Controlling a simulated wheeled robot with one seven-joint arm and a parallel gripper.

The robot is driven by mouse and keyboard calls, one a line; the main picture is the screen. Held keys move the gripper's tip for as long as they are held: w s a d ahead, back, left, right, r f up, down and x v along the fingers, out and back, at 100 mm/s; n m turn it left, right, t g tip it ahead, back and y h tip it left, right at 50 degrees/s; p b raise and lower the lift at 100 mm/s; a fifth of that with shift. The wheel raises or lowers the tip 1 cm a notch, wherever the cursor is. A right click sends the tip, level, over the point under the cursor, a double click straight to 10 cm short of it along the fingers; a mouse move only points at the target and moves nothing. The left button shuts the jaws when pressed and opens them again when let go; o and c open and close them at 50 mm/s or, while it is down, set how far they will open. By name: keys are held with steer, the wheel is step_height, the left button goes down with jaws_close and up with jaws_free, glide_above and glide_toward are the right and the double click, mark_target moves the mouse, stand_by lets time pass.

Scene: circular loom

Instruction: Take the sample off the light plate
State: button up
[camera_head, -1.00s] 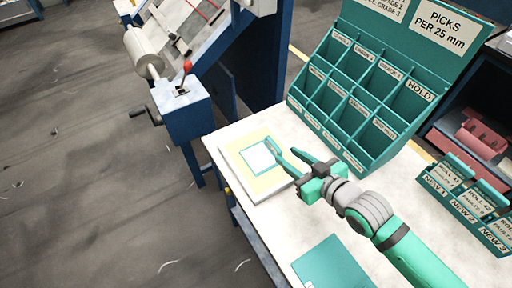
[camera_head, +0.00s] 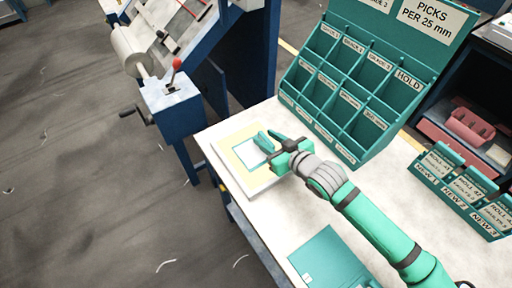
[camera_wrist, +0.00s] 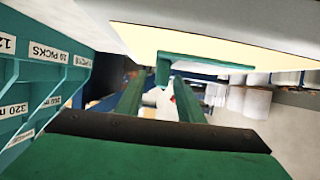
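The sample, a white square with a teal edge (camera_head: 247,153), lies on the pale yellow light plate (camera_head: 266,181) at the table's left end. My gripper (camera_head: 269,137) is at the right side of the sample, low over the plate. In the wrist view my gripper's two green fingers (camera_wrist: 160,78) are apart. A small teal tab (camera_wrist: 163,68) shows between and just beyond the fingertips, joined to a teal edge under the yellow face. I cannot tell if either finger touches it. The fingers partly hide the sample in the head view.
A teal pigeonhole rack (camera_head: 345,85) with labelled compartments stands behind my gripper. A teal folder (camera_head: 330,262) lies at the front, and a row of labelled roll holders (camera_head: 462,190) stands at right. A blue machine with a crank (camera_head: 180,105) is beyond the table's left edge.

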steer(key=shift+w+a, duration=0.1)
steer(key=shift+a, duration=0.05)
jaws_close()
steer(key=shift+r, duration=0.1)
